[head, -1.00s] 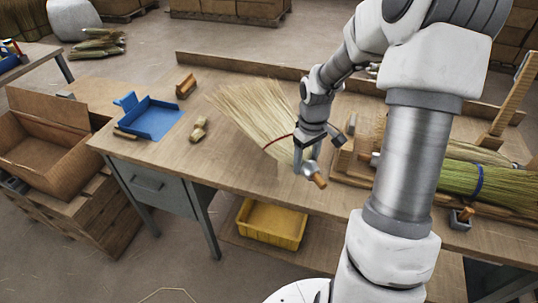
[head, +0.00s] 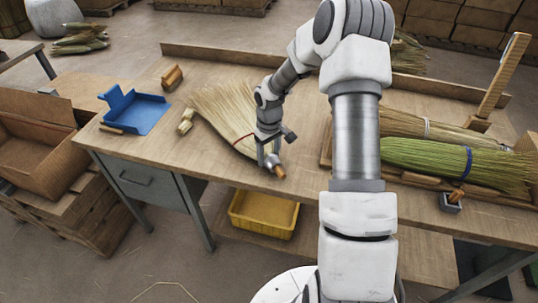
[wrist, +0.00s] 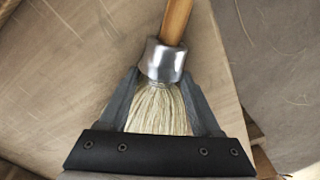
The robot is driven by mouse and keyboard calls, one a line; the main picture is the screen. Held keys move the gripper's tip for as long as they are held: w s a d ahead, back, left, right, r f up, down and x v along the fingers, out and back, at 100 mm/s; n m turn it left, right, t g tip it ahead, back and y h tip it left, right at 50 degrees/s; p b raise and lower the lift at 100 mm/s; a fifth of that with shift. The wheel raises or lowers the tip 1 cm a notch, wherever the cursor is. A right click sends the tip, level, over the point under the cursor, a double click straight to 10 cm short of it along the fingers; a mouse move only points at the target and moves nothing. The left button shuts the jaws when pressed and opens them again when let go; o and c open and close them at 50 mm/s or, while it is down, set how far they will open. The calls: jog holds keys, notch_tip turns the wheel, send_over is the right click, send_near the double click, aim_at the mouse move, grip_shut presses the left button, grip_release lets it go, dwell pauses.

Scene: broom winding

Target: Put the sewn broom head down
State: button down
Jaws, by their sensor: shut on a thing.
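The sewn broom head (head: 222,108) is a fan of pale straw with a red band, pointing to the back left over the workbench (head: 180,72). My gripper (head: 268,162) is shut on its narrow neck, near the front edge of the bench. In the wrist view, the two fingers (wrist: 160,84) stand on either side of the pale fibres (wrist: 158,112), just below a shiny metal collar (wrist: 163,62). A short wooden handle (wrist: 176,18) sticks out of the collar. The broom head lies low along the bench top; I cannot tell whether it fully rests there.
A blue dustpan (head: 137,112), a wooden brush (head: 172,77) and a small tan piece (head: 186,121) are to the left. A tray with a green broom (head: 430,158) is to the right. A yellow bin (head: 263,214) is below.

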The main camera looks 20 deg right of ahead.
jog(key=shift+c, duration=0.4)
grip_release()
jog(key=shift+s, duration=0.1)
jog(key=shift+r, duration=0.1)
notch_tip(320, 180, up, 12)
jog(key=shift+p, duration=0.4)
jog(key=shift+s, duration=0.1)
jog(key=s+a+r+m+t+h, duration=0.1)
jog(key=s+a+r, duration=0.1)
jog(key=s+r, duration=0.4)
jog(key=s+a+r+t+h, duration=0.1)
jog(key=s+a+r, duration=0.1)
jog(key=s+r, duration=0.5)
jog(key=s+a+r+m+t+y, duration=0.1)
jog(key=s+a+r, duration=0.1)
jog(key=s, duration=0.5)
jog(key=s+a+r+m+t+y, duration=0.1)
jog(key=s+a+r+t, duration=0.1)
jog(key=s+r, duration=0.3)
jog(key=shift+s+m, duration=0.4)
jog(key=shift+s, duration=0.45)
